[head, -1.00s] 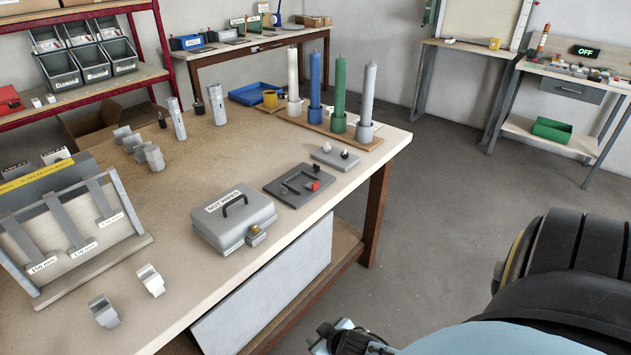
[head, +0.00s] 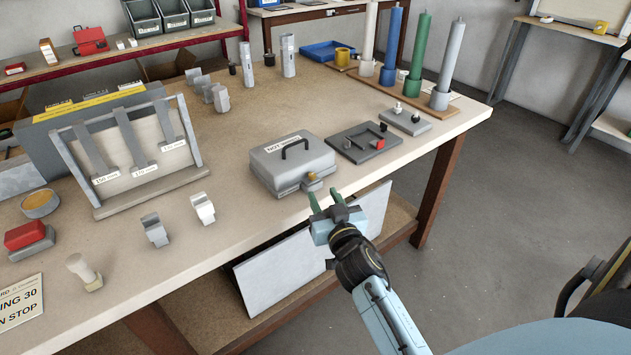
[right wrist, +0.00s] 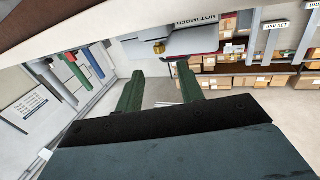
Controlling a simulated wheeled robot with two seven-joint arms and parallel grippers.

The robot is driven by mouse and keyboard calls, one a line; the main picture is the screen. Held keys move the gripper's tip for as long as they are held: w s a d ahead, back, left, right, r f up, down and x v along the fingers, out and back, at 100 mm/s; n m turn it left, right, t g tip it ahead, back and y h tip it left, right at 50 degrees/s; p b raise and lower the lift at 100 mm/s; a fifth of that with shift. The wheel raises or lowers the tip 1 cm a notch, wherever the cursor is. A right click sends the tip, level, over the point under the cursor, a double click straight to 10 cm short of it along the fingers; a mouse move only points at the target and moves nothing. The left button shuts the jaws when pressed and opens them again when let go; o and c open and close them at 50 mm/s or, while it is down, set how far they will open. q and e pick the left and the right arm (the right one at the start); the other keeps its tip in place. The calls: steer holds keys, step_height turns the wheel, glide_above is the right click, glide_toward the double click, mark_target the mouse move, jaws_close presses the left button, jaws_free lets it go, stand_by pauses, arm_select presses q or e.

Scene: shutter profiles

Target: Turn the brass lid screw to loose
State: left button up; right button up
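The grey metal box (head: 293,163) with a black handle and a "NOT WIRED" label stands on the workbench near its front edge. The brass lid screw (head: 311,177) sits on a small grey block at the box's front right corner. In the right wrist view the brass screw (right wrist: 158,47) shows beyond the fingers, near the box (right wrist: 195,40). My right gripper (head: 325,198) is open, its green fingers apart, just in front of the screw and not around it. In the right wrist view nothing is between the fingers (right wrist: 158,85). My left gripper is not in view.
A dark tray (head: 358,142) with a red piece and a grey plate (head: 408,120) with small knobs lie right of the box. Coloured columns (head: 415,60) stand at the back.

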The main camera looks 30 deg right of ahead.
mark_target(313, 177)
steer(key=x, duration=0.6)
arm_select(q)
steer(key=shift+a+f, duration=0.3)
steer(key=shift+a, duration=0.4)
arm_select(e)
steer(key=shift+w, duration=0.5)
